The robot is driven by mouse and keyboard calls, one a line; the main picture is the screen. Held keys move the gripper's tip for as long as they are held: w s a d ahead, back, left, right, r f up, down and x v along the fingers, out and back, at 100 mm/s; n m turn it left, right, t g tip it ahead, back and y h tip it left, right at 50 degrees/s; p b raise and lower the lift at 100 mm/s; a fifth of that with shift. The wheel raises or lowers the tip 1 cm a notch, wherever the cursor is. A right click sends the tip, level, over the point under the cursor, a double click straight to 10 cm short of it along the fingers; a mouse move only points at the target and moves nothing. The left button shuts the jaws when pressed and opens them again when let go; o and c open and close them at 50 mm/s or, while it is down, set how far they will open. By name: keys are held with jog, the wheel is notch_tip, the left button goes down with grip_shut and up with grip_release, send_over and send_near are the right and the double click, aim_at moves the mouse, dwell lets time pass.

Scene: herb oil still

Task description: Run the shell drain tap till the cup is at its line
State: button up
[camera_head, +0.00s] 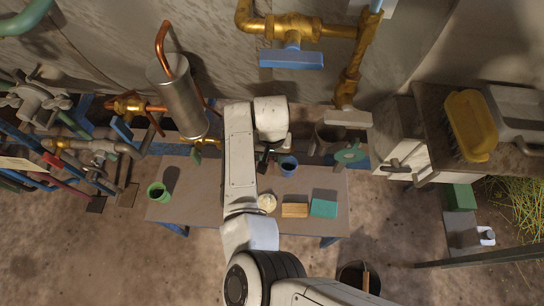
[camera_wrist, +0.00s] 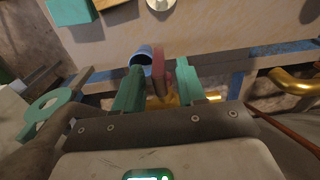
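My gripper (camera_wrist: 160,66) points down at the back edge of the bench. Its two teal fingers stand apart on either side of a dark red upright lever (camera_wrist: 158,70), with gaps seeming to show at both sides. Yellow brass (camera_wrist: 162,101) shows below the lever, between the fingers; most of this tap is hidden. A blue cup (camera_wrist: 146,55) stands just beyond the fingers. In the head view the blue cup (camera_head: 288,166) is right of my gripper (camera_head: 263,163). Its line and liquid level cannot be made out.
A green cup (camera_head: 158,192) stands at the bench's left. A pale round dish (camera_head: 267,203), a tan block (camera_head: 294,210) and a teal block (camera_head: 324,207) lie along the front. A steel cylinder (camera_head: 178,96) with copper pipe and a green ring wheel (camera_head: 350,154) flank my arm.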

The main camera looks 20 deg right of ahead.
jog(key=shift+f, duration=0.2)
grip_shut()
dwell(0.3)
